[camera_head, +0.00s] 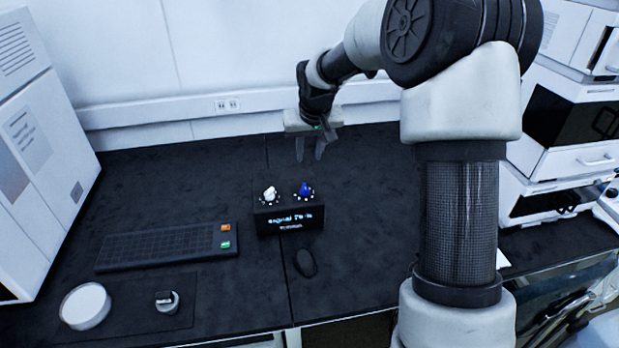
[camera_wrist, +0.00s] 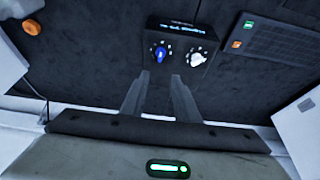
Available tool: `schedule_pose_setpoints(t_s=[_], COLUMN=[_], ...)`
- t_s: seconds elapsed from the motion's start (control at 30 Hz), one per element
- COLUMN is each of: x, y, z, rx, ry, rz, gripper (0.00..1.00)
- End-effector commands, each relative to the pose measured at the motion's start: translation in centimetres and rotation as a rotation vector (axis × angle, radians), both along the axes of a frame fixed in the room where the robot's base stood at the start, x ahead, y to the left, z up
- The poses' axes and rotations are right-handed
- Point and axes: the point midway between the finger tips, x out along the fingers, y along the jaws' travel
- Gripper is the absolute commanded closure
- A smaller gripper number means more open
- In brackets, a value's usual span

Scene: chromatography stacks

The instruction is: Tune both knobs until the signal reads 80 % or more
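A small black box (camera_head: 290,215) with two knobs stands on the dark bench. Its white knob (camera_head: 269,193) is on the left and its blue knob (camera_head: 304,188) on the right in the head view. The front display (camera_head: 291,219) shows a signal reading, but the digits are too blurred to read surely. In the wrist view, the blue knob (camera_wrist: 159,54) is on the left and the white knob (camera_wrist: 197,59) on the right. My gripper (camera_head: 310,160) is above and behind the box, pointing down. Its two fingers (camera_wrist: 160,85) are apart with nothing between them, clear of both knobs.
A black keypad (camera_head: 165,247) lies left of the box, and a black mouse (camera_head: 305,263) lies in front. A white round dish (camera_head: 86,306) and a small ring-shaped item (camera_head: 166,301) are on a mat at front left. White instruments stand at both sides.

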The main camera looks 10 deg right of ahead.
Motion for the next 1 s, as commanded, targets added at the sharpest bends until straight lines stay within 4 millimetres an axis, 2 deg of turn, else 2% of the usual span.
schedule_pose_setpoints(t_s=[0.17, 0.7, 0.83, 1.0], x=[0.9, 5.2, 5.9, 6.4], y=[0.1, 0.0, 0.0, 0.0], z=[-2.5, -13.0, -14.6, -15.5], rx=[0.001, 0.000, 0.000, 0.000], ry=[0.004, 0.003, 0.002, 0.000], rz=[0.000, -0.001, 0.000, 0.001], gripper=[0.72, 0.72, 0.72, 0.72])
